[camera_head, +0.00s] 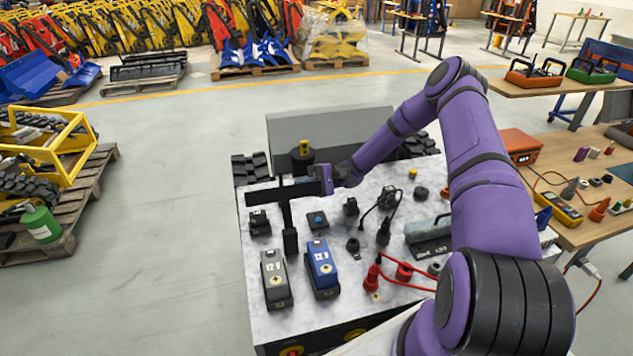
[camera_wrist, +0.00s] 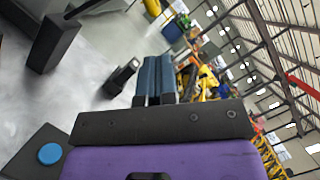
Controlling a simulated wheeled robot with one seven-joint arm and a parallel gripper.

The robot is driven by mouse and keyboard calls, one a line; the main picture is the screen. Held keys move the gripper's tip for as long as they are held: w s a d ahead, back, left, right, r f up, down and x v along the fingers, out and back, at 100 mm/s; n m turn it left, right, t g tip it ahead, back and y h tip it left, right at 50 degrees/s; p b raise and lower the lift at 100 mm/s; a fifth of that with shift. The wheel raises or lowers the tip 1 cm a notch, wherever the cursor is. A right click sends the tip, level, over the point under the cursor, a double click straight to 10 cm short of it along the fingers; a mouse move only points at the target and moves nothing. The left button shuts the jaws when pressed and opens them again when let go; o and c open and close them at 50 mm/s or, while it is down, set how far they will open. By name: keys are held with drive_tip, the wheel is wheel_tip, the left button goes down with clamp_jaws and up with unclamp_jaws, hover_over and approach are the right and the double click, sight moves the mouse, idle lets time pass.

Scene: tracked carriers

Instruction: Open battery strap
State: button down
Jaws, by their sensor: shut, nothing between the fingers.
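My gripper (camera_head: 252,193) is shut and empty, reaching left and roughly level above the carrier's grey top. In the wrist view its fingers (camera_wrist: 157,78) lie side by side. A dark upright piece (camera_head: 290,240) with a blocky lower end stands by the fingers in the head view. I cannot tell whether it is the battery strap or whether the fingers touch it. A grey 12 V battery (camera_head: 276,284) and a blue 12 V battery (camera_head: 322,272) sit nearer than the gripper on the carrier top (camera_head: 350,315). No strap is clearly visible on them.
Red leads (camera_head: 404,272), black knobs and connectors, and a grey-green cylindrical part (camera_head: 428,230) crowd the right of the top. A workbench (camera_head: 572,190) with tools stands to the right. A pallet (camera_head: 85,205) stands at left, with open floor between it and the carrier.

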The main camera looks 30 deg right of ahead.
drive_tip(key=shift+s+a+r, duration=0.45)
drive_tip(key=shift+s, duration=0.15)
drive_tip(key=shift+s+a+r, duration=0.4)
drive_tip(key=shift+s+a, duration=0.05)
drive_tip(key=shift+s, duration=0.15)
drive_tip(key=s+r+n, duration=0.1)
drive_tip(key=n+h, duration=0.1)
drive_tip(key=n, duration=0.1)
drive_tip(key=shift+s+a+r+g, duration=0.15)
drive_tip(key=shift+s+r+g, duration=0.15)
drive_tip(key=shift+s+r, duration=0.1)
drive_tip(key=shift+w, duration=0.1)
drive_tip(key=w+d+f, duration=0.1)
drive_tip(key=w+d, duration=0.1)
drive_tip(key=d, duration=0.4)
drive_tip(key=w+d+f, duration=0.1)
drive_tip(key=w+d, duration=0.1)
drive_tip(key=d, duration=0.4)
drive_tip(key=shift+f, duration=0.35)
